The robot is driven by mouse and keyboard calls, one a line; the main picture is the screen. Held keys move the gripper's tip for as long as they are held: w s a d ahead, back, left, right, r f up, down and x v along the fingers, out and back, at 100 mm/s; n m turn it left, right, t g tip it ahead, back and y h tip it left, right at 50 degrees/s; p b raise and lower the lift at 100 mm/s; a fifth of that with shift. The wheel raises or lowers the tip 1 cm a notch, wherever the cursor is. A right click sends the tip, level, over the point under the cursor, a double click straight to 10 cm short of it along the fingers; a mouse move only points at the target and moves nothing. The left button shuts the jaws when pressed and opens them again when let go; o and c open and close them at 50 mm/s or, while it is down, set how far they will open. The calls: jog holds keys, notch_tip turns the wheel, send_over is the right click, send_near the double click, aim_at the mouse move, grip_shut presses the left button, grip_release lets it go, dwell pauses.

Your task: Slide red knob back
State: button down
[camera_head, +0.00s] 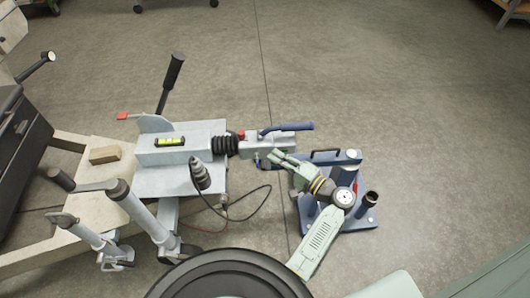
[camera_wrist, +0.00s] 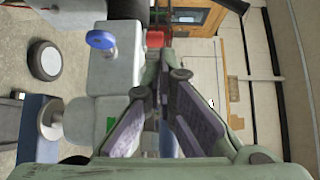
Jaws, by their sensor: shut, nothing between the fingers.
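The small red knob (camera_head: 241,134) sits on the grey coupling head (camera_head: 262,146), just right of the black rubber bellows (camera_head: 225,145). In the wrist view the red knob (camera_wrist: 155,39) shows just beyond my fingertips, slightly left of them. My gripper (camera_head: 272,156) is at the near side of the coupling head, to the right of and below the knob in the head view. In the wrist view the fingers of my gripper (camera_wrist: 165,72) come together at the tips, shut and empty. I see a gap to the knob, but cannot tell its depth.
A blue handle (camera_head: 288,127) lies along the coupling's top. A blue stand (camera_head: 310,218) is under and right of my arm. A black cable (camera_head: 248,208), a level (camera_head: 170,142) and a wooden block (camera_head: 105,155) are to the left. The floor (camera_head: 400,100) at upper right is clear.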

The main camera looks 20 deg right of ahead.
jog(key=shift+v, duration=1.05)
